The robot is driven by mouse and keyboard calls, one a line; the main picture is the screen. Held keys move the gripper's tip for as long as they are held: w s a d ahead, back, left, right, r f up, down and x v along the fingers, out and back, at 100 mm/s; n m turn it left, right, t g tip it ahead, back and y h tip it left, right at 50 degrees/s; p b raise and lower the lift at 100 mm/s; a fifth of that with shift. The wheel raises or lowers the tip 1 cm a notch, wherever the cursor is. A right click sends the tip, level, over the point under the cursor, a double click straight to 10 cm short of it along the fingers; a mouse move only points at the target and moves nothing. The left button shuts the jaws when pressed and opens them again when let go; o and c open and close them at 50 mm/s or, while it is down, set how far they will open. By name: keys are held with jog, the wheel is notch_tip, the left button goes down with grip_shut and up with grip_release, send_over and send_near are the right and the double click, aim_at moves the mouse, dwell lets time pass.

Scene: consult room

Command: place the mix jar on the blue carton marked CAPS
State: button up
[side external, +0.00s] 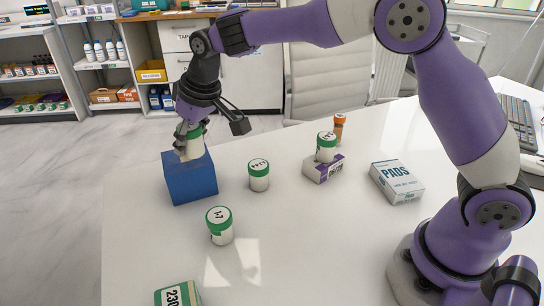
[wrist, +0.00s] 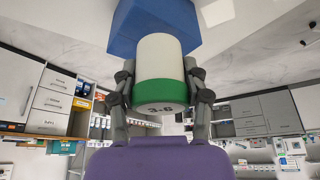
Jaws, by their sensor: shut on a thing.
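My gripper (side external: 192,128) is shut on a white jar with a green lid (side external: 191,148). In the wrist view the jar (wrist: 160,56) sits between both fingers, and its lid seems to read 3-6. No MIX wording shows on it. The blue carton (side external: 190,183) stands at the table's left edge, directly below the held jar. The carton also shows beyond the jar's base in the wrist view (wrist: 125,28). The jar's base is at the carton's top; I cannot tell whether it touches. No CAPS marking is visible on the carton's seen faces.
Green-lidded jars stand near the carton (side external: 259,178) and nearer the front (side external: 220,228). Another jar (side external: 325,148) stands on a white and purple carton (side external: 322,170), with an orange bottle (side external: 339,128) behind.

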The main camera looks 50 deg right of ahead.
aim_at(197, 142)
jog(key=s+a+r, duration=0.7)
jog(key=w+d+f+m, duration=0.1)
jog(key=w+d+f, duration=0.1)
jog(key=w+d, duration=0.1)
jog(key=w+d+f+m+h, duration=0.1)
jog(key=w+d+f+m, duration=0.1)
jog(key=w+d, duration=0.1)
jog(key=w+d+f+m, duration=0.1)
jog(key=w+d+f, duration=0.1)
jog(key=w+d, duration=0.1)
jog(key=shift+m+h, duration=0.3)
jog(key=shift+d+f, duration=0.1)
jog(key=shift+f, duration=1.85)
jog(key=shift+f, duration=0.15)
jog(key=o, duration=1.3)
jog(key=shift+c, duration=0.2)
